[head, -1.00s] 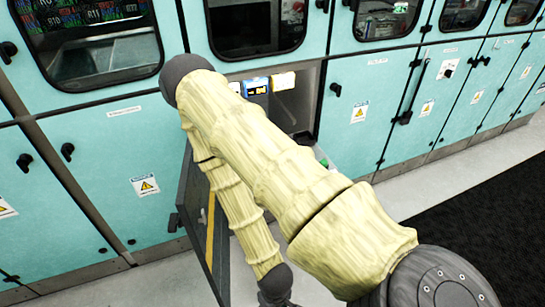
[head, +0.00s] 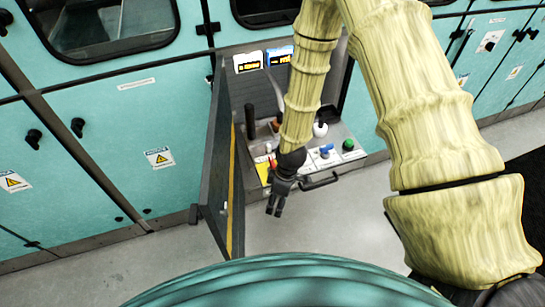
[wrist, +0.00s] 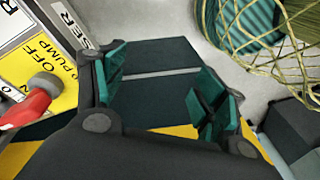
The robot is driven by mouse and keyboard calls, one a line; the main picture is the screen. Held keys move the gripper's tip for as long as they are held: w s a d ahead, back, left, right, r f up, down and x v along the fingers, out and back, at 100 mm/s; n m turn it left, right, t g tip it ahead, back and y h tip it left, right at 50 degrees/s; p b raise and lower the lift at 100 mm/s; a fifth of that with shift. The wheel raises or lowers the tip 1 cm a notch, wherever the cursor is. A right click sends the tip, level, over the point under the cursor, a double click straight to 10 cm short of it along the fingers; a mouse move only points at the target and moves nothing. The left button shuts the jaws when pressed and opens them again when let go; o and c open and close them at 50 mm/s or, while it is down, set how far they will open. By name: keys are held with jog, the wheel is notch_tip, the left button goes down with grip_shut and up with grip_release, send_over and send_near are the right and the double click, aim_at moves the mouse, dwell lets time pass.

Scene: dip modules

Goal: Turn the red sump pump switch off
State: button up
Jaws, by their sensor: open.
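The red switch (wrist: 30,105), a red lever with a grey rounded end, shows at the left edge of the wrist view. It sits by a yellow label (wrist: 48,58) reading OFF and PUMP. In the head view only a small red part of the switch (head: 272,163) shows beside my gripper. My gripper (head: 275,207) hangs in front of the panel's front edge, pointing down. In the wrist view my gripper (wrist: 160,90) is open and empty, with the switch outside its left finger. The lever's exact setting cannot be told.
The control panel (head: 345,160) in the open cabinet bay carries a green knob (head: 348,145), a blue control (head: 325,152), a white ball-ended lever (head: 320,130) and a black lever (head: 250,120). An open door (head: 215,170) stands to the left. Floor in front is clear.

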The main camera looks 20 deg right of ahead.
aim_at(272, 161)
jog(key=w+d+r+n+h+p, duration=0.1)
jog(key=w+d+r+n+h, duration=0.15)
jog(key=w+r+n, duration=0.85)
jog(key=shift+w+f+m+t+y+p, duration=0.1)
jog(key=shift+w+f+m+p, duration=0.5)
jog(key=shift+f, duration=0.8)
jog(key=shift+w+f+m+t+y+p, duration=0.1)
jog(key=shift+w+f+m+p, duration=0.4)
jog(key=shift+f, duration=0.95)
jog(key=shift+w+f+m+t+y+p, duration=0.1)
jog(key=shift+w+f+m+p, duration=0.5)
jog(key=shift+f, duration=0.8)
jog(key=c, duration=1)
